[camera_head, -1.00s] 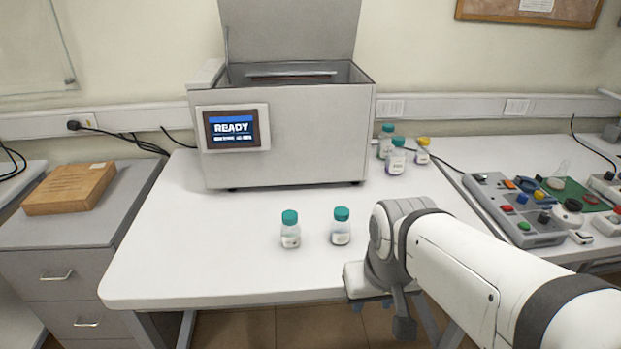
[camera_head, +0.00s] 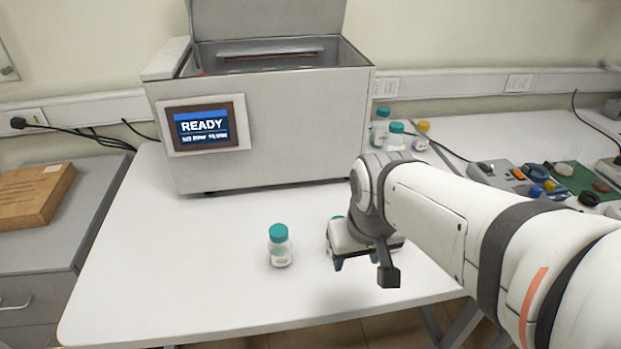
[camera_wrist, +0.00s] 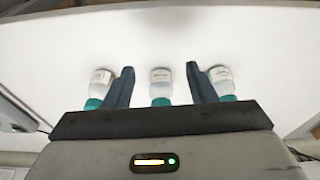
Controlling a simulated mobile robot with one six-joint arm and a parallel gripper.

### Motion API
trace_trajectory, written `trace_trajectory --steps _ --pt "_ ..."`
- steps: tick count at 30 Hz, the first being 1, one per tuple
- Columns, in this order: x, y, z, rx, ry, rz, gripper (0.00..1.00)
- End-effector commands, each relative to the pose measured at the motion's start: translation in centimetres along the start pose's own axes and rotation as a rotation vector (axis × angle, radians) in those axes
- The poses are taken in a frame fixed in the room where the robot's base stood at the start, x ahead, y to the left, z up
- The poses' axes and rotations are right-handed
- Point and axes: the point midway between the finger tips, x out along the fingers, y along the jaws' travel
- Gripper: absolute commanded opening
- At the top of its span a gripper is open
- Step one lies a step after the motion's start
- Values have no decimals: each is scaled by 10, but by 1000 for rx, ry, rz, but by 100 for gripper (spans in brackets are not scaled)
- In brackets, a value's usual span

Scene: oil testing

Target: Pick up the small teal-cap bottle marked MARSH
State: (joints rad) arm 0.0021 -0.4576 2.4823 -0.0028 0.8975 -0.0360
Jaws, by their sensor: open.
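Three small clear bottles with teal caps stand in a row in the wrist view: a left one (camera_wrist: 102,77), a middle one (camera_wrist: 160,77) and a right one (camera_wrist: 222,76). Their labels are too small to read, so I cannot tell which is MARSH. My gripper (camera_wrist: 160,68) is open, and the middle bottle shows between its fingers, not gripped. In the head view one teal-cap bottle (camera_head: 280,247) stands upright left of my gripper. Another teal cap (camera_head: 337,218) peeks out behind my gripper, its body mostly hidden.
A grey open-lidded machine (camera_head: 270,125) with a READY screen (camera_head: 204,127) stands at the back. Beside it are two teal-cap bottles (camera_head: 380,127) (camera_head: 396,136) and a yellow-cap bottle (camera_head: 422,136). A control box (camera_head: 510,180) is at right. The table's (camera_head: 160,270) front left is clear.

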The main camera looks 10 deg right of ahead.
Motion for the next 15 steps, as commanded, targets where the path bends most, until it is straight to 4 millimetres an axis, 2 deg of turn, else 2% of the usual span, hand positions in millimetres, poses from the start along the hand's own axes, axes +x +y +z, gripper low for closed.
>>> trace_trajectory --steps 1,4,9,15 --pt "-4 3 -10 -21 -17 0 55" --pt "-7 7 -34 -102 -55 -4 63" --pt "0 9 -81 -280 -128 -24 76" --pt "19 10 -118 -443 -190 -52 76"
